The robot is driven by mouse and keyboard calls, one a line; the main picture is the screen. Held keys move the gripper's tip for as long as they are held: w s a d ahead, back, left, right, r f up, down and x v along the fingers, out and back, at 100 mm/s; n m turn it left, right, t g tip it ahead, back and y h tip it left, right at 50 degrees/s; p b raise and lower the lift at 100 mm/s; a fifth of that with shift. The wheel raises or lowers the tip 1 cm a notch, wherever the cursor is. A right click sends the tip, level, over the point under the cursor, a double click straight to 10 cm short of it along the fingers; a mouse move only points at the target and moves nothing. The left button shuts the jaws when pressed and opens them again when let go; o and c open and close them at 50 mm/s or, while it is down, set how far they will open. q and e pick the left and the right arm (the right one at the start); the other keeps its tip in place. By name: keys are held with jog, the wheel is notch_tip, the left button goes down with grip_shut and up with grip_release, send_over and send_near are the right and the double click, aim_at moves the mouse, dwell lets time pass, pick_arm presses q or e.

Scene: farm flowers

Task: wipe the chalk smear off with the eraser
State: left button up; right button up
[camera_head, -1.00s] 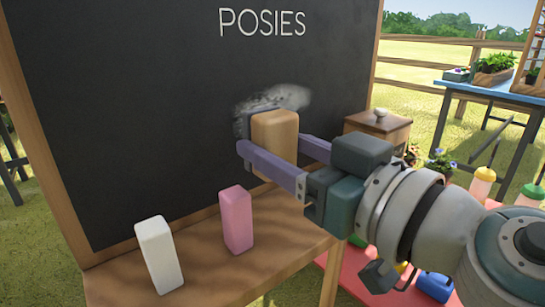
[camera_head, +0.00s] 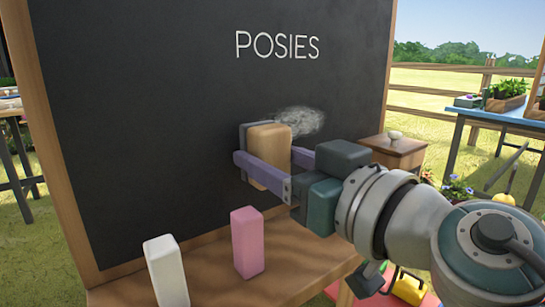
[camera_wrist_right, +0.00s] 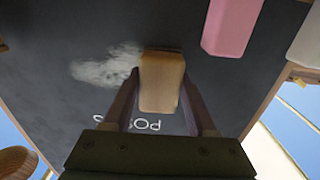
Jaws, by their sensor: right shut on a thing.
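The eraser (camera_head: 268,155), a tan wooden block with a grey pad, is held between the purple fingers of my right gripper (camera_head: 268,168). Its pad side faces the blackboard (camera_head: 160,120) and appears at or very near the surface; I cannot tell if it touches. The chalk smear (camera_head: 303,121) is a whitish cloudy patch just right of and above the eraser. In the right wrist view, the eraser (camera_wrist_right: 161,82) is between the fingers, and the smear (camera_wrist_right: 105,68) lies left of it. My left gripper is not in view.
A white block (camera_head: 166,272) and a pink block (camera_head: 247,242) stand on the wooden ledge (camera_head: 215,270) below the board. White lettering "POSIES" (camera_head: 277,45) is above the smear. A small wooden stand (camera_head: 398,152) and a blue table (camera_head: 480,118) are to the right.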

jog(key=shift+x, duration=0.95)
jog(key=shift+d, duration=0.1)
